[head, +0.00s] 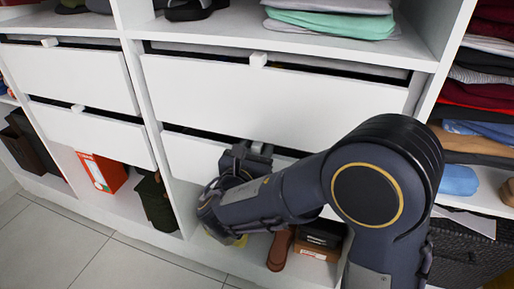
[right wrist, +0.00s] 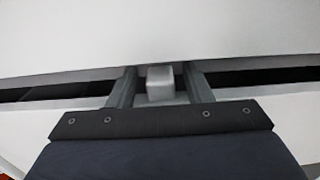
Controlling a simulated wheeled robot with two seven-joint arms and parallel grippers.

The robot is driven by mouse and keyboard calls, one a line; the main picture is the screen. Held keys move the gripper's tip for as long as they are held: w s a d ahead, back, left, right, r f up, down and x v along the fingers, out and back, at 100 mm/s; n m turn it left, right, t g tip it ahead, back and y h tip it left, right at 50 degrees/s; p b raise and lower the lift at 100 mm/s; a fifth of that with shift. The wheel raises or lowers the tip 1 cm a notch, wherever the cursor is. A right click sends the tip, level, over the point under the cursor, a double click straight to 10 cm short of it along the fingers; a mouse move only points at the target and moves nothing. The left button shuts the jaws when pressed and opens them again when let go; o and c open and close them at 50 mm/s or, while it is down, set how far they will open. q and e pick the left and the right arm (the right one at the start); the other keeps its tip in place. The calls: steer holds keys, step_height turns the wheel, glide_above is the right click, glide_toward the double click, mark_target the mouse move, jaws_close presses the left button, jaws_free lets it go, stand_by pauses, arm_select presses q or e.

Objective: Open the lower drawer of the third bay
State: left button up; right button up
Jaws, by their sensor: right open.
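The lower drawer (head: 190,156) in the middle of the head view has a white front, partly hidden by my right arm. A dark gap runs along its top edge, below the upper drawer (head: 270,92). My right gripper (head: 257,149) is at the top edge of this lower drawer. In the right wrist view my right gripper (right wrist: 161,76) is open, with one finger on each side of the small pale block handle (right wrist: 160,86). Clear gaps show between handle and fingers. My left gripper is not in view.
To the left is another bay with two drawers (head: 72,75). Below are an orange box (head: 102,171), brown shoes (head: 279,250) and a dark box (head: 319,240). Folded clothes (head: 480,75) fill shelves at right. Tiled floor (head: 60,245) is clear at lower left.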

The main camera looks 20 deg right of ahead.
steer(key=shift+w+d, duration=0.1)
jaws_close()
stand_by(0.4)
